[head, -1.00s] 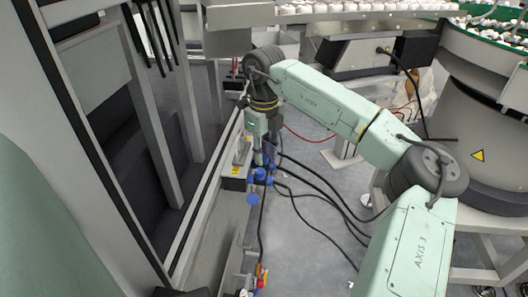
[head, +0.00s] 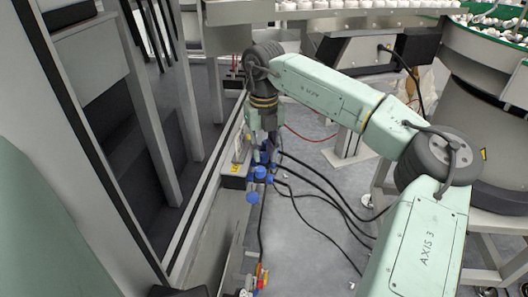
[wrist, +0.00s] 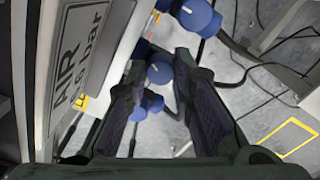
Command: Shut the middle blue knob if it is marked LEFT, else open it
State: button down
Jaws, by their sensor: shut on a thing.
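Several blue knobs stand in a row beside a grey rail, low on the left side of the floor strip. In the wrist view, the middle blue knob (wrist: 160,72) is between the tips of my gripper (wrist: 160,65), which is shut on it. Another blue knob (wrist: 196,16) is beyond the fingertips, and a further one (wrist: 150,106) shows between the fingers, nearer the palm. In the head view, my gripper (head: 264,148) points down at the knobs, with blue knobs (head: 260,172) (head: 252,197) in front of it. I cannot read any LEFT marking.
A sign reading AIR and bar (wrist: 85,45) is on the panel beside the left finger. A small box with a yellow label (head: 235,170) sits left of the knobs. Black cables (head: 325,198) run over the floor to the right. A red-yellow fitting (head: 261,276) is nearer.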

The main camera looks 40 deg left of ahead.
jog(key=m+b, duration=0.1)
jog(key=m, duration=0.5)
jog(key=shift+m+b, duration=0.3)
jog(key=m+b, duration=0.1)
jog(key=m, duration=0.4)
jog(key=shift+m, duration=0.3)
jog(key=c, duration=1.7)
grip_release()
